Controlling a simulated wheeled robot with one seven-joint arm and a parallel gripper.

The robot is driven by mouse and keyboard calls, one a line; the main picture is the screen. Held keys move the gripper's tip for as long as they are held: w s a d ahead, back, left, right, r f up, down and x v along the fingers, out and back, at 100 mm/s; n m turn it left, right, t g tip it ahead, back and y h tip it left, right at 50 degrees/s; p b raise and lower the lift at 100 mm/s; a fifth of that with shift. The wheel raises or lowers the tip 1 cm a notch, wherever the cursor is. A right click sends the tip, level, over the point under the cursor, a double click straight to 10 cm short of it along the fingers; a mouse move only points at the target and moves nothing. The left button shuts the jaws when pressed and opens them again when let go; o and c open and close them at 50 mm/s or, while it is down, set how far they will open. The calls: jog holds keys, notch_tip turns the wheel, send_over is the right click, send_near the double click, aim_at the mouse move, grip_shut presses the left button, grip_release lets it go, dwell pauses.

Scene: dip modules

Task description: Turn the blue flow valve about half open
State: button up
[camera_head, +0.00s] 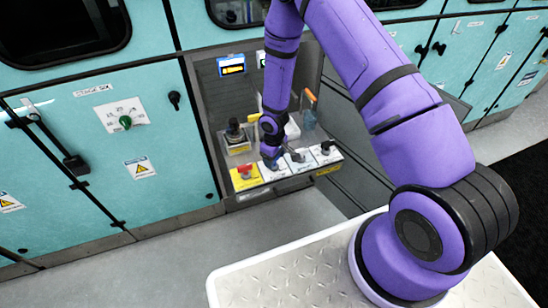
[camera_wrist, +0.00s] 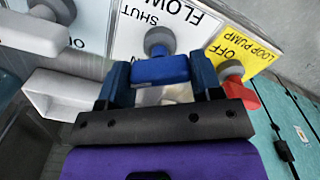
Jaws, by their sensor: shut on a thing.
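The blue flow valve (camera_wrist: 160,70) is a short blue bar on a grey round stem, in front of a white plate (camera_wrist: 128,32) reading FLOW and SHUT, upside down in the wrist view. My gripper (camera_wrist: 160,80) is shut on the blue bar, with one dark blue finger at each end of it. The bar lies level across the wrist view. In the head view my gripper (camera_head: 271,160) is at the front row of controls and mostly hides the valve.
A red handle (camera_wrist: 242,93) on a yellow LOOP PUMP plate (camera_wrist: 240,42) is close beside one finger. Teal cabinets (camera_head: 115,150) flank the recess.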

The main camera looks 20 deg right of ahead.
jog(key=shift+n, duration=0.8)
jog(key=o, duration=0.9)
jog(key=shift+r, duration=0.15)
notch_tip(320, 180, up, 10)
jog(key=shift+r, duration=0.25)
